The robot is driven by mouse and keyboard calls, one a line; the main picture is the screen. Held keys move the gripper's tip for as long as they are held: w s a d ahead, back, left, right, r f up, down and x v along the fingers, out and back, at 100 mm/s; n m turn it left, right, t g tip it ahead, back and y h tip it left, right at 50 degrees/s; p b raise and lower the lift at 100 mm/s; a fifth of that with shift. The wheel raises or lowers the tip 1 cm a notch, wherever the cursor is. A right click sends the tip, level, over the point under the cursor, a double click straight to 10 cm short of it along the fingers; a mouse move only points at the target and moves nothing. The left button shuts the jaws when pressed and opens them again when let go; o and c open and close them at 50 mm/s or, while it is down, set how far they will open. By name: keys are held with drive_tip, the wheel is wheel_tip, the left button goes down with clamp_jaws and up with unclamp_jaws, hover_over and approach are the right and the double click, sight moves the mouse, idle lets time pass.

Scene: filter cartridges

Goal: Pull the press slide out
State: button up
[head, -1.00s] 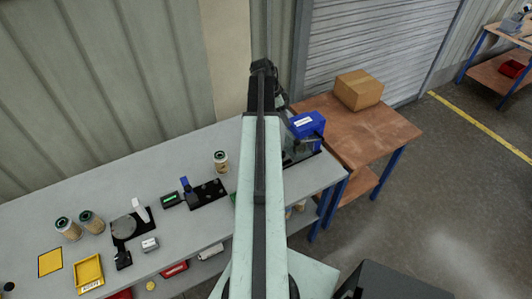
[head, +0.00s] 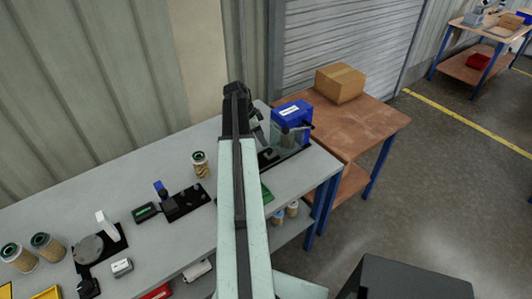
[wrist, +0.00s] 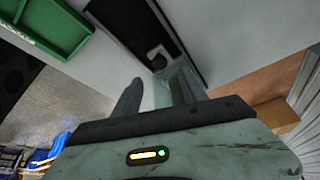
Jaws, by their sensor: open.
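The blue press (head: 292,114) with a white label stands on a black base (head: 293,153) at the right end of the grey bench. A greenish clear guard shows under its blue head. The press slide cannot be clearly told apart; my arm hides part of the area. My gripper (head: 259,130) is beside the press, on its left. In the wrist view my gripper (wrist: 160,88) is open, its fingers apart, with a black plate (wrist: 135,22) and a pale greenish part beyond the tips. I cannot tell whether the fingers touch anything.
A green tray (wrist: 52,22) lies close by on the bench. A filter cartridge (head: 201,165) and a black fixture (head: 185,203) stand left of my arm. A brown table (head: 365,125) with a cardboard box (head: 340,83) adjoins on the right.

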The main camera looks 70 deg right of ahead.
sight(269, 150)
drive_tip(key=b+x, duration=0.6)
drive_tip(key=x, duration=0.1)
drive_tip(key=shift+w+a+f+b, duration=0.1)
drive_tip(key=shift+w+f+b, duration=0.1)
drive_tip(key=shift+b, duration=0.2)
drive_tip(key=shift+s+f, duration=0.2)
drive_tip(key=shift+f, duration=0.05)
drive_tip(key=shift+r, duration=0.1)
clamp_jaws()
idle(0.6)
